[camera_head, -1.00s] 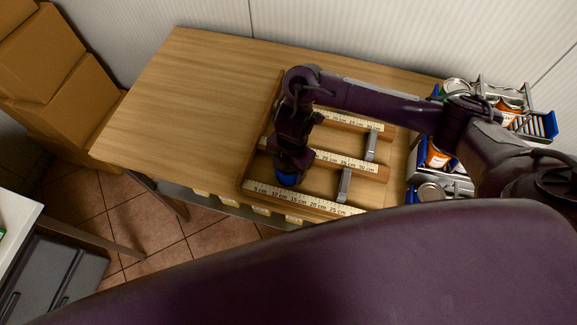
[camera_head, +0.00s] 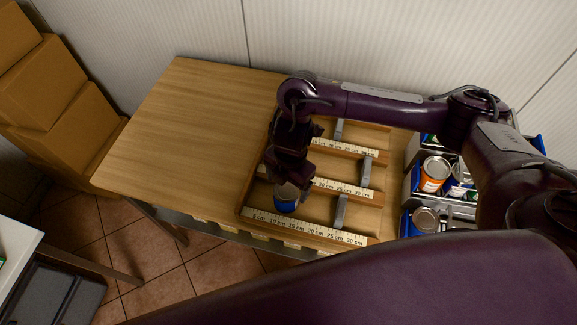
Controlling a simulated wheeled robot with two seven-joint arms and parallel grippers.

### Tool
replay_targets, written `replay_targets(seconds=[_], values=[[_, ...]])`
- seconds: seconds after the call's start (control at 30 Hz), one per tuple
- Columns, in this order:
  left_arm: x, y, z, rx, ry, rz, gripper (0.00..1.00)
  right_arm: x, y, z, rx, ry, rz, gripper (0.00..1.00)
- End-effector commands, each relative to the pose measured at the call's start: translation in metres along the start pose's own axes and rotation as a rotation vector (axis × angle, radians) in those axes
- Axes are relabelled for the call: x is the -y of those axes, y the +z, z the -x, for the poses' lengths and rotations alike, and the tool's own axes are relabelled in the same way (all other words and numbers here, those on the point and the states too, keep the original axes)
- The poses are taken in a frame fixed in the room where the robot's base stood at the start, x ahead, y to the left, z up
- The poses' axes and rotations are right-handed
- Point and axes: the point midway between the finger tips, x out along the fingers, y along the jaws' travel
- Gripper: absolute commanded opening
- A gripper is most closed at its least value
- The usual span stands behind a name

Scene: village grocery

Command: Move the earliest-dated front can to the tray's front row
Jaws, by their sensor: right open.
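The wooden tray (camera_head: 245,192) has rows marked with centimetre strips and grey dividers. A blue can (camera_head: 287,198) with a metal lid stands in the tray's front row, near its left end, behind the front ruler strip. My right gripper (camera_head: 289,184) is open, pointing down just above and behind the can; whether its fingers touch the can I cannot tell. More cans stand in the rack at the right: an orange-labelled can (camera_head: 434,175) and a metal-lidded can (camera_head: 425,219). No dates are readable. My left gripper is not in view.
The wooden table (camera_head: 180,130) is bare left of the tray. Cardboard boxes (camera_head: 60,115) are stacked at the far left. A wall stands behind the table. My arm hides part of the can rack (camera_head: 408,183).

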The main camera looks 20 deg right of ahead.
Motion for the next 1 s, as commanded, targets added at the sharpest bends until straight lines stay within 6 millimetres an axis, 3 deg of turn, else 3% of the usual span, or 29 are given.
replay_targets(seconds=[0.03, 0.1, 0.33, 1.0], values=[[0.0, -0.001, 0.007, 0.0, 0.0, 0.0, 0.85, -0.002, 0.001, 0.017, 0.005, 0.004, 0.004, 0.82], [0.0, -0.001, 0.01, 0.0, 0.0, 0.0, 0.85, -0.001, 0.001, 0.029, 0.004, 0.004, 0.004, 0.82], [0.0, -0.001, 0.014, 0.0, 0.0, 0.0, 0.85, 0.0, 0.0, 0.056, 0.001, 0.001, 0.002, 0.82], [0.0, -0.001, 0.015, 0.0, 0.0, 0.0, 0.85, 0.001, 0.0, 0.061, -0.001, -0.002, 0.0, 0.82]])
